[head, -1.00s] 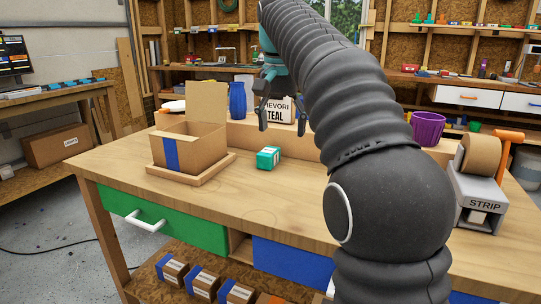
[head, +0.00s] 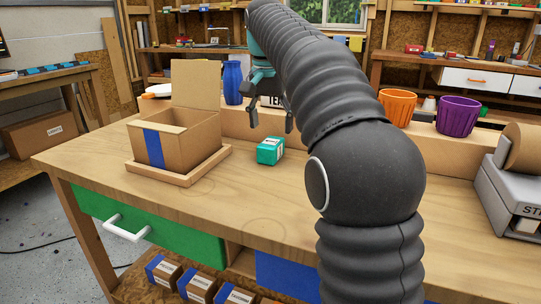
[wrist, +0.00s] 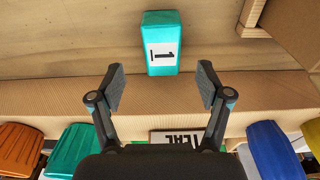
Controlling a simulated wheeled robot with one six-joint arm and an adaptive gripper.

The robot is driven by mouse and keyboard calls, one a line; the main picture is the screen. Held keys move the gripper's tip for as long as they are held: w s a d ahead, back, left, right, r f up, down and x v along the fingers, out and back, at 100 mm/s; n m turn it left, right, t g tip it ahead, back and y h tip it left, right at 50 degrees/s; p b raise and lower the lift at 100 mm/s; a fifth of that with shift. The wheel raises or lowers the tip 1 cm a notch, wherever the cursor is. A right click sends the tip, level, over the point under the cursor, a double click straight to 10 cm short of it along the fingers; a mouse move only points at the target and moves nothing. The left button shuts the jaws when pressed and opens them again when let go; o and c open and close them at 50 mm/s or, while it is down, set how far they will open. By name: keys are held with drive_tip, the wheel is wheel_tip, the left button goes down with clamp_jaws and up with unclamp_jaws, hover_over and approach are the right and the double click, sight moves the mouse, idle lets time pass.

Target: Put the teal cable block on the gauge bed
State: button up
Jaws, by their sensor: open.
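The teal cable block (head: 270,151) lies on the wooden workbench, right of the cardboard box. In the wrist view the teal block (wrist: 162,30) shows a white label with a "1", beyond the fingertips and roughly centred between them. My gripper (head: 271,124) is open and empty, just behind and above the block in the head view; its fingers also show in the wrist view (wrist: 161,88), apart from the block. I cannot identify a gauge bed in these views.
An open cardboard box (head: 180,140) with blue tape sits on a wooden tray (head: 205,172). A ledge behind carries a blue vase (head: 233,83), a partly hidden TEAL sign (wrist: 178,137), orange (head: 397,106) and purple (head: 459,115) cups. A tape dispenser (head: 510,195) stands right. The front benchtop is clear.

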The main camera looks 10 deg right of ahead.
sight(271, 142)
drive_tip(key=shift+w+d+f+b, duration=0.1)
drive_tip(key=shift+f+b, duration=0.2)
drive_tip(key=shift+f, duration=0.8)
drive_tip(key=shift+w+a+f+b, duration=0.15)
drive_tip(key=shift+f+b, duration=0.1)
drive_tip(key=shift+f, duration=0.85)
drive_tip(key=shift+w+d+f+b, duration=0.15)
drive_tip(key=shift+f+b, duration=0.15)
drive_tip(key=shift+f, duration=0.8)
drive_tip(key=c, duration=1.4)
drive_tip(key=shift+r, duration=0.15)
